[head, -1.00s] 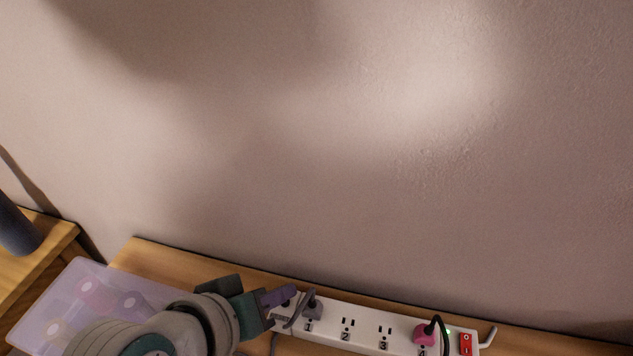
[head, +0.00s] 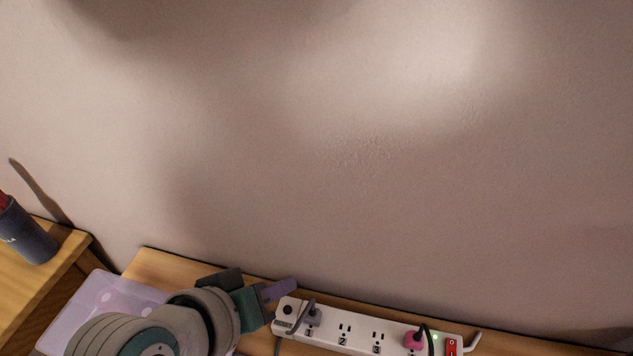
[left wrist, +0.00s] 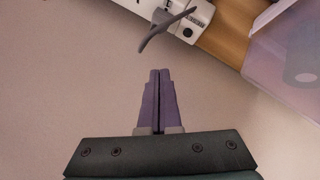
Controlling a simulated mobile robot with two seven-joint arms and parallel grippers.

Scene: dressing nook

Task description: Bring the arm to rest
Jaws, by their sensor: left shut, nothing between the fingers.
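My left gripper (head: 280,290) comes in from the lower left in the head view, with its purple fingers beside the left end of the white power strip (head: 362,338). In the left wrist view its fingers (left wrist: 159,75) are together with nothing between them, and the wall fills most of the space around them. The strip's end (left wrist: 200,18) and a grey plug with its cord (left wrist: 165,32) show beyond the fingertips, apart from them. My right gripper is in neither view.
A translucent lilac box (head: 75,312) stands on the wooden desk (head: 160,268), partly hidden by my left arm; it also shows in the left wrist view (left wrist: 285,60). A dark cup (head: 28,238) stands at far left. The wall rises behind.

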